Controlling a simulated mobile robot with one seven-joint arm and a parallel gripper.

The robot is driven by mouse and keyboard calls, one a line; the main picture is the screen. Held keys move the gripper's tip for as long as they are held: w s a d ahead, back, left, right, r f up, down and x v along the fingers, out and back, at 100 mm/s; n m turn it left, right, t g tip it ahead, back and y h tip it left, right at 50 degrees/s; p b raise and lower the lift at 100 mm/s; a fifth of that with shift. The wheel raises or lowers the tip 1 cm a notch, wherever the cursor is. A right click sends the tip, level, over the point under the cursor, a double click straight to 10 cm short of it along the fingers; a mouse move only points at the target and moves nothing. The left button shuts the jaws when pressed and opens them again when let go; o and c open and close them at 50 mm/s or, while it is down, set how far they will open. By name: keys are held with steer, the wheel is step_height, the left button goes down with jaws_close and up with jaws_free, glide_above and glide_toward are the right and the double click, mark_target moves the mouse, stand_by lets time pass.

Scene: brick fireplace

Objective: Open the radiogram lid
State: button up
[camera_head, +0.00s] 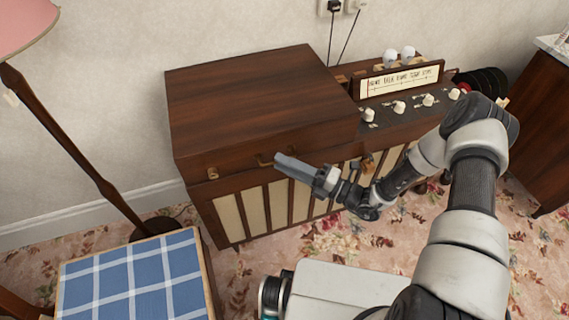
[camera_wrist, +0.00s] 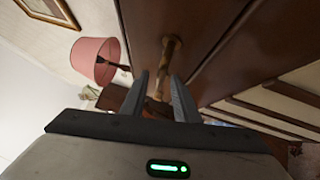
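The radiogram (camera_head: 235,205) is a dark wooden cabinet with cream front panels. Its broad lid (camera_head: 245,95) is shut flat on the left part of the top. A small brass handle (camera_head: 264,160) is on the front of the lid; it also shows in the wrist view (camera_wrist: 171,45). My gripper (camera_head: 281,160) is at the lid's front, just right of the handle. In the wrist view, my gripper's two fingers (camera_wrist: 160,78) are apart, with the brass handle between them. I cannot tell whether either finger touches it.
A control panel with white knobs (camera_head: 399,107) and a dial (camera_head: 400,80) is right of the lid. A lamp (camera_head: 65,140) with a pink shade and a blue checked stool (camera_head: 135,280) stand at left. A wooden cabinet (camera_head: 545,120) is at far right.

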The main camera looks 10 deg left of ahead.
steer(key=shift+a, duration=0.25)
jaws_close()
